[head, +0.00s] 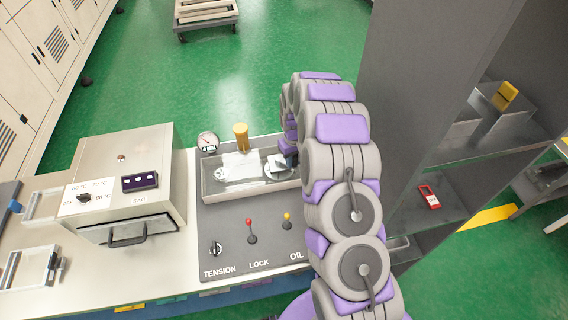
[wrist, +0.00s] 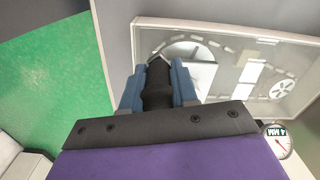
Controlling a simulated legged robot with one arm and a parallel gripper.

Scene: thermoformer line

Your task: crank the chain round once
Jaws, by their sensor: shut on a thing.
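The chain drive sits in a shallow grey tray (head: 206,187) on the bench. In the wrist view, pale chain links (wrist: 222,46) run inside the tray (wrist: 308,46), with a small spoked wheel (wrist: 283,89) at the far right. A larger round wheel shows partly behind my gripper. My gripper (wrist: 158,88) has its blue jaws shut on a black upright crank handle (wrist: 157,84) over this wheel.
In front of the tray are a TENSION knob (head: 215,248), a red LOCK lever (head: 250,232) and a yellow OIL lever (head: 287,219). A gauge (head: 208,141) and a yellow cylinder (head: 240,136) stand behind. A heater box (head: 125,180) is left; a tall grey cabinet (head: 425,75) is close right.

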